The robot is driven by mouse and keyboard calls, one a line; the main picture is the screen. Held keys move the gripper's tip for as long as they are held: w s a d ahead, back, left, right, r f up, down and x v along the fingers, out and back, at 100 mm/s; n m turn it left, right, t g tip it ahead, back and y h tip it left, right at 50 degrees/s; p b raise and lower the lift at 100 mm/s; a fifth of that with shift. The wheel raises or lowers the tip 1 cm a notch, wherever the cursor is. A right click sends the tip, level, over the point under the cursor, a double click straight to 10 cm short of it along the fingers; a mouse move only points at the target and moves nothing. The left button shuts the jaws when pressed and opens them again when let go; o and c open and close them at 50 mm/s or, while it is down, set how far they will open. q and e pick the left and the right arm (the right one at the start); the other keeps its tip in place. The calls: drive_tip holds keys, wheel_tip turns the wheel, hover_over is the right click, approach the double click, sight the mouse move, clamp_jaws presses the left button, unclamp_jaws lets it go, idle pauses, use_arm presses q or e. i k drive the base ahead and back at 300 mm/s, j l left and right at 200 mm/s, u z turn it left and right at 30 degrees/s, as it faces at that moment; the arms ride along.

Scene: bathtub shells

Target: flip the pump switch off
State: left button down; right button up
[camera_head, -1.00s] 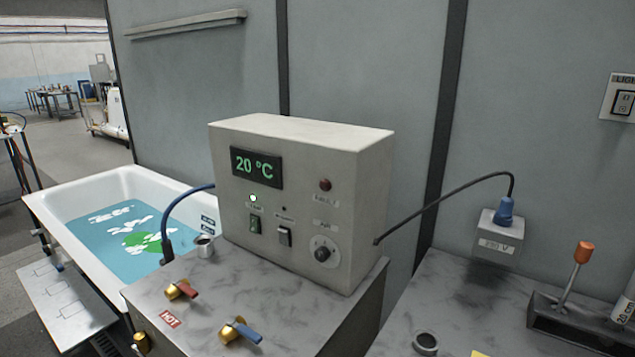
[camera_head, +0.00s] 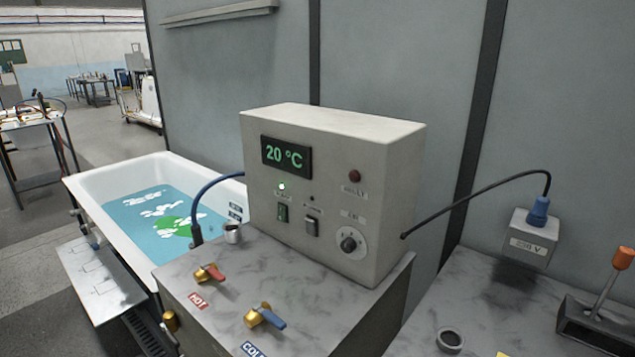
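A beige control box (camera_head: 330,190) stands on a grey marbled counter. Its front has a green display (camera_head: 286,155) reading 20 °C. To the right, a dark unlit lamp (camera_head: 311,198) sits above a grey rocker switch (camera_head: 311,227). The labels over both switches are too blurred to read, so I cannot tell surely which is the pump switch. Neither of my grippers shows in the head view.
A round knob (camera_head: 349,244) and a red lamp (camera_head: 354,176) are on the box's right side. Red-handled (camera_head: 209,272) and blue-handled (camera_head: 265,316) taps stand in front. A bathtub (camera_head: 85,185) with water is at left. A black cable runs to a 230 V socket (camera_head: 530,240); a lever (camera_head: 612,275) stands far right.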

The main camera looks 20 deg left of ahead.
sight(282, 212)
drive_tip(key=u, duration=1.15)
